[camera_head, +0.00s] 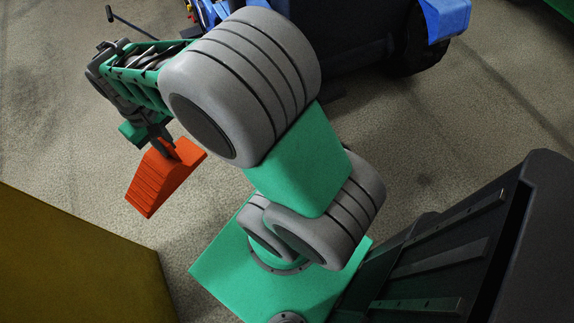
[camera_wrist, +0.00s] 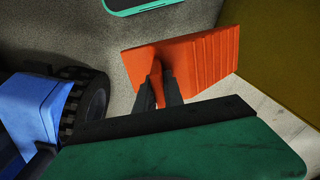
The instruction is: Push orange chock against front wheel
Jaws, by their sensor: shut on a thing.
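The orange chock (camera_head: 165,178) is a ribbed wedge at the left of the head view, held by my gripper (camera_head: 162,146). In the wrist view the chock (camera_wrist: 195,60) sits at upper centre, with my gripper (camera_wrist: 158,84) shut on its upright part. The blue vehicle (camera_wrist: 40,105) is at the left of the wrist view, with a black treaded wheel (camera_wrist: 88,105). The chock and this wheel show apart. In the head view the vehicle (camera_head: 350,45) is at the top, partly hidden by my arm, with another dark wheel (camera_head: 418,48) at its right.
A large olive-yellow block (camera_head: 80,265) stands at the lower left of the head view and at the upper right of the wrist view (camera_wrist: 285,50).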

